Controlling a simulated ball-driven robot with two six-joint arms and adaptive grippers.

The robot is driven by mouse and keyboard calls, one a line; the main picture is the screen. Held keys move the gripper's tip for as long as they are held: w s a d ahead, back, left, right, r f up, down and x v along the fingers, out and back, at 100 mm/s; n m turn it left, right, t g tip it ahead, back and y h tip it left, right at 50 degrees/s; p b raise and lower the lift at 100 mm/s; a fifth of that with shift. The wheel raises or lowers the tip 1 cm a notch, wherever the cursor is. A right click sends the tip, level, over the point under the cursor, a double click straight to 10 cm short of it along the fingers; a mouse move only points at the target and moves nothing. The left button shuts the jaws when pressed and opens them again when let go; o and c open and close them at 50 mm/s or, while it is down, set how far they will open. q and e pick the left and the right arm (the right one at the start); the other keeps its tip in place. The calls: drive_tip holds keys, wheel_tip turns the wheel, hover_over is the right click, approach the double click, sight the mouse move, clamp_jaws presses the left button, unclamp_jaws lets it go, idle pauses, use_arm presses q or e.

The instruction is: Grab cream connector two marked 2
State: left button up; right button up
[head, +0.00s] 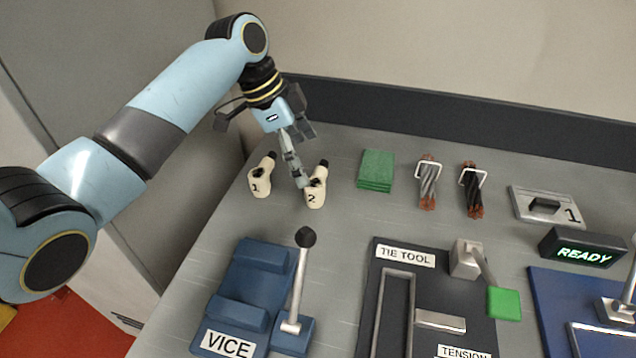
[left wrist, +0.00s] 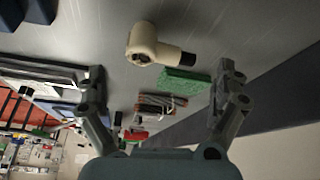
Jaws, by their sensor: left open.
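Cream connector two (head: 316,190), marked 2, stands on the grey bench with its black end pointing up. My left gripper (head: 299,178) comes down from above, its fingers at the connector's left side and overlapping it in the head view. In the left wrist view my left gripper (left wrist: 160,72) is open, and a cream connector (left wrist: 150,45) with a black end lies beyond the fingertips, between their lines. Its number does not show there. I cannot tell whether a finger touches it. Cream connector one (head: 259,180), marked 1, stands just to the left.
A green pad stack (head: 376,170) and two clipped cable bundles (head: 428,185) (head: 470,190) lie to the right. A blue vice (head: 245,290) with a black-knobbed lever and the tie tool (head: 405,290) are nearer. A dark wall strip (head: 420,115) runs along the back.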

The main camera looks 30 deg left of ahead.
sight(315, 175)
use_arm(q)
drive_tip(key=x, duration=0.5)
drive_tip(key=shift+w+d+f+p, duration=0.15)
drive_tip(key=shift+f+p, duration=0.05)
drive_tip(key=shift+p, duration=0.15)
drive_tip(key=c, duration=1.1)
drive_tip(key=shift+o, duration=0.2)
drive_tip(key=shift+r, duration=0.1)
